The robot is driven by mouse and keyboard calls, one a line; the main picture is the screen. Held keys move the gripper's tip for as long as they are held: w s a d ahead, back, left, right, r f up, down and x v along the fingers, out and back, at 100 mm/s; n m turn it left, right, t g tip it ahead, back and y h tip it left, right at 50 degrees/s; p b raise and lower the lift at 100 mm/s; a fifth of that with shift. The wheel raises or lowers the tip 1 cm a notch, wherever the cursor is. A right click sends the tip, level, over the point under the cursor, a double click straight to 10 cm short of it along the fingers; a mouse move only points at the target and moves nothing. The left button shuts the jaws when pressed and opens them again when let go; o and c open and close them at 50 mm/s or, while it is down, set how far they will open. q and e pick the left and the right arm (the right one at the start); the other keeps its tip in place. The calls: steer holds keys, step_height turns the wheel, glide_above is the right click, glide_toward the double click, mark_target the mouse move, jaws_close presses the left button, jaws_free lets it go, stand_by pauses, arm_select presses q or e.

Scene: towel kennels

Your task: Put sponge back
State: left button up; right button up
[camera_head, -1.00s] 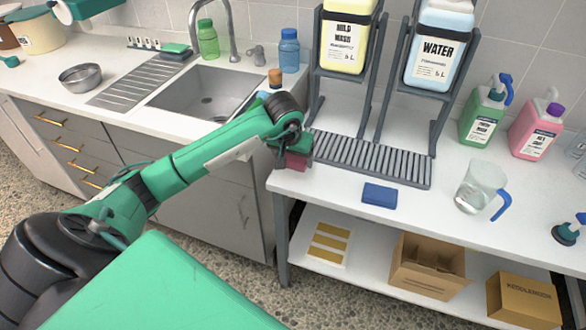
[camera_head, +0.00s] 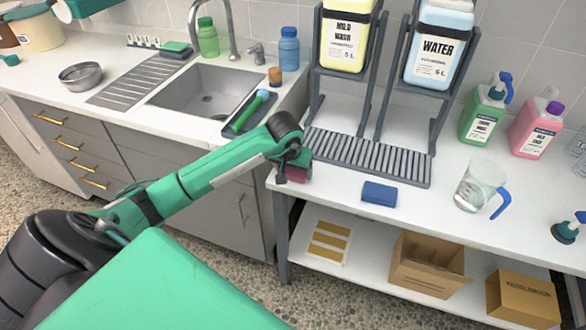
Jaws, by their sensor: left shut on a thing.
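My left gripper (camera_head: 296,162) is at the left end of the white table, beside the grey slatted rack. It is shut on a dark red sponge-like block (camera_head: 298,174), mostly hidden by the gripper. I cannot tell whether the block touches the table. A blue sponge (camera_head: 379,193) lies flat on the table in front of the rack. A green sponge (camera_head: 176,48) sits in a small rack behind the sink's drainboard. My right gripper is not in view.
The slatted rack (camera_head: 400,165) carries stands with two large bottles. A tray (camera_head: 230,128) with a green-handled brush lies by the sink (camera_head: 205,95). A clear jug (camera_head: 478,188) stands right of the blue sponge. Bare table lies between them.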

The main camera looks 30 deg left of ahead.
arm_select(q)
steer(key=o, duration=0.9)
steer(key=shift+r+p, duration=0.25)
steer(key=shift+p, duration=0.05)
steer(key=shift+s+r, duration=0.15)
steer(key=shift+r, duration=0.55)
steer(key=b+v, duration=0.1)
steer(key=v, duration=0.9)
steer(key=shift+s+r, duration=0.15)
steer(key=shift+s, duration=0.05)
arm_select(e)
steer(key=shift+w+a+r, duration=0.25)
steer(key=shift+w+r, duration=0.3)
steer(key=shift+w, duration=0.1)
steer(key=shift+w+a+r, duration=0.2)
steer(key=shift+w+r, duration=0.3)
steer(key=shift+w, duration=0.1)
